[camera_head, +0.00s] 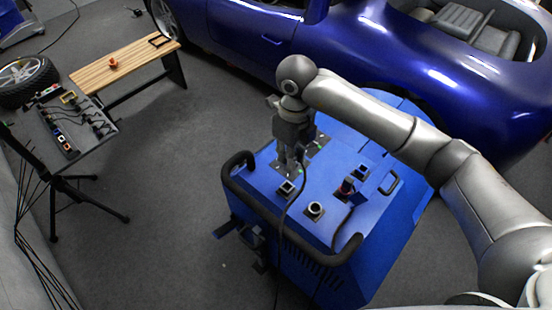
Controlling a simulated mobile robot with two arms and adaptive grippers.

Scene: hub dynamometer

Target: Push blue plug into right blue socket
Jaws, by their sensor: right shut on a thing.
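My right gripper (287,166) points down over the top of the blue dynamometer unit (268,192), near its left side. It is shut on what appears to be the blue plug, which is mostly hidden by the fingers; its colour is not clear. A dark cable (291,205) runs down from the gripper across the unit's front. A square socket (287,187) lies just below the fingertips, and another socket (315,209) is to its right. I cannot tell which is the right blue socket, or whether the plug touches one. My left gripper is out of view.
Black handles (238,163) border the unit. A blue car (250,35) stands behind. A wooden bench (130,65) and a table with connectors (75,125) are at left. Open floor lies between.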

